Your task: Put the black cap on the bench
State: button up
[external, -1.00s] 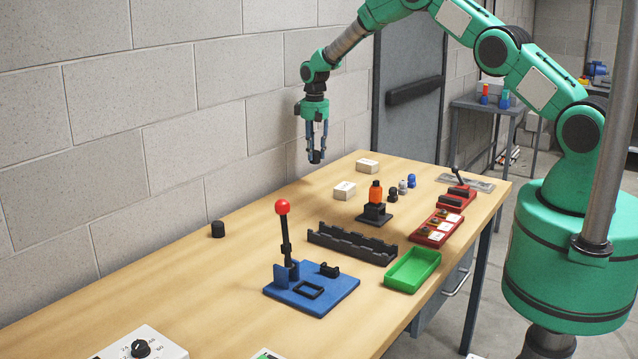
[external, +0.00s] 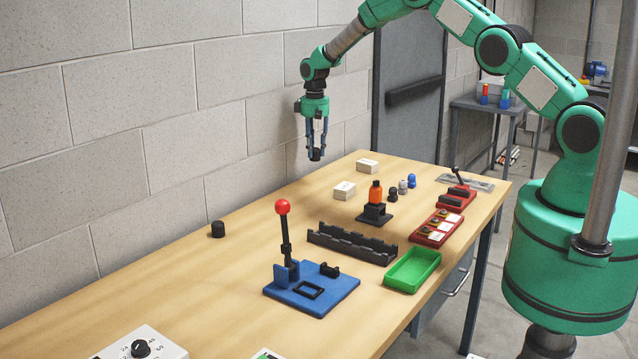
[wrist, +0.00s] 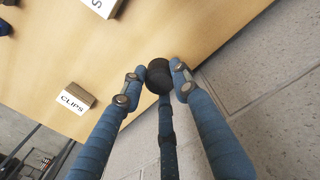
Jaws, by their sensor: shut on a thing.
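My gripper (external: 316,152) hangs above the far part of the bench (external: 190,285), near the block wall. It is shut on a small round black cap (wrist: 157,76), which sits between the fingertips in the wrist view. In the external view the held cap (external: 316,155) shows as a dark piece at the finger ends, clear of the bench top. Another short black cylinder (external: 218,229) stands on the bench near the wall, to the left and apart from my gripper.
Two white boxes (external: 345,190) stand at the far end; one labelled CLIPS (wrist: 74,98) shows in the wrist view. A blue lever fixture (external: 312,289), black rack (external: 351,243), green tray (external: 412,269) and orange-topped piece (external: 375,193) occupy the middle. Bench beside the wall is largely bare.

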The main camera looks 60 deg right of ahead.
jog(key=shift+a, duration=0.15)
jog(key=s+a+b, duration=0.1)
jog(key=s+a, duration=0.3)
jog(key=a, duration=0.4)
jog(key=s+a+r+b, duration=0.1)
jog(key=s+a, duration=0.2)
jog(key=a, duration=0.5)
jog(key=s+a+b, duration=0.1)
jog(key=s+a, duration=0.3)
jog(key=a, duration=0.5)
jog(key=s+a+b, duration=0.1)
jog(key=s+a, duration=1.3)
jog(key=s, duration=0.3)
jog(key=shift+f+n+b, duration=0.35)
jog(key=shift+n, duration=0.05)
jog(key=shift+a, duration=0.1)
jog(key=shift+f, duration=3.15)
jog(key=shift+f+b, duration=0.4)
jog(key=shift+f, duration=1.45)
